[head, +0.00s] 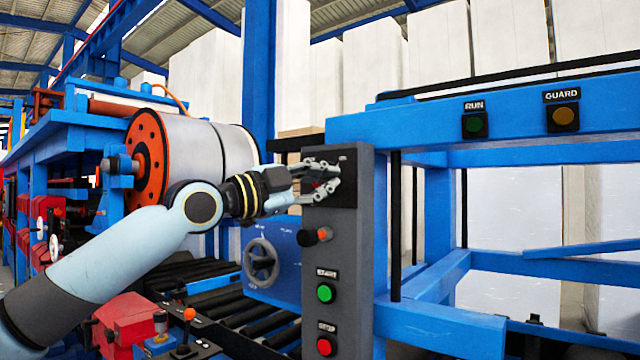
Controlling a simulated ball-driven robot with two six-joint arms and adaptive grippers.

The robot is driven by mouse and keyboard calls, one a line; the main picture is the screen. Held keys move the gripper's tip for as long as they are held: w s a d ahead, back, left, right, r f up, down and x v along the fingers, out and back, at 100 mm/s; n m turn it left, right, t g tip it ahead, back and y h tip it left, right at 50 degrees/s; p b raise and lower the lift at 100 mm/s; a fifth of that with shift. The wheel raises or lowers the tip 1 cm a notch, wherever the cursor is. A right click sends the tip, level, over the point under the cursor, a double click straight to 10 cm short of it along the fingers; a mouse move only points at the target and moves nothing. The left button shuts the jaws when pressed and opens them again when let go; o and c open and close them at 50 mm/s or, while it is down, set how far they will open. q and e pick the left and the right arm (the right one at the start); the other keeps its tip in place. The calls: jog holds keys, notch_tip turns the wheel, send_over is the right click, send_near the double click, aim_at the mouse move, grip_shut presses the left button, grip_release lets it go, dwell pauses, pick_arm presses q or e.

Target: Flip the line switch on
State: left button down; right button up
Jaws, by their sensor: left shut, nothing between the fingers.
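The line switch panel is a tall dark grey control box (352,240) on the blue machine frame. Near its top is a black plate (348,190) with a small red part showing behind the fingers, probably the line switch; most of it is hidden. My left gripper (332,182) is shut and empty, in front of this plate; I cannot tell whether it touches the switch. Lower on the box are a black knob with a red part (316,236), a green button (325,293) and a red button (325,346). My right gripper is not in view.
The blue frame (420,125) to the right carries a RUN lamp (474,125) and a GUARD lamp (563,116). A handwheel (261,262) and black rollers (240,308) lie left of the box. A large roll (195,150) stands behind my left arm.

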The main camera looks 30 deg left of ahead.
pick_arm(q)
jog(key=shift+a+f+m+b, duration=0.1)
jog(key=shift+f+m+b, duration=0.15)
jog(key=shift+m+b, duration=0.4)
jog(key=shift+f+m+g+h+b, duration=0.2)
jog(key=shift+m+g+h+b, duration=0.15)
jog(key=shift+m+b, duration=0.4)
jog(key=shift+a+f+m+g+b, duration=0.15)
jog(key=shift+m+g+b, duration=0.1)
jog(key=shift+m+b, duration=0.3)
jog(key=shift+m, duration=0.45)
jog(key=shift+a+f+m+g, duration=0.15)
jog(key=shift+m+g, duration=0.15)
jog(key=shift+m, duration=0.2)
jog(key=shift+a+f+m+g, duration=0.15)
jog(key=shift+m+g, duration=0.15)
jog(key=shift+m, duration=0.4)
jog(key=shift+w+a+f+m+y, duration=0.1)
jog(key=shift+a+f+m+y, duration=0.1)
jog(key=shift+m+y, duration=0.55)
jog(key=shift+a+f+m+g+p, duration=0.2)
jog(key=shift+m+g+p, duration=0.25)
jog(key=shift+m, duration=0.6)
jog(key=shift+a+f+m+y+p, duration=0.1)
jog(key=shift+a+m+y+p, duration=0.2)
jog(key=shift+m, duration=0.25)
jog(key=shift+a+m+y+p, duration=0.15)
jog(key=shift+m+y+p, duration=0.2)
jog(key=shift+m, duration=0.2)
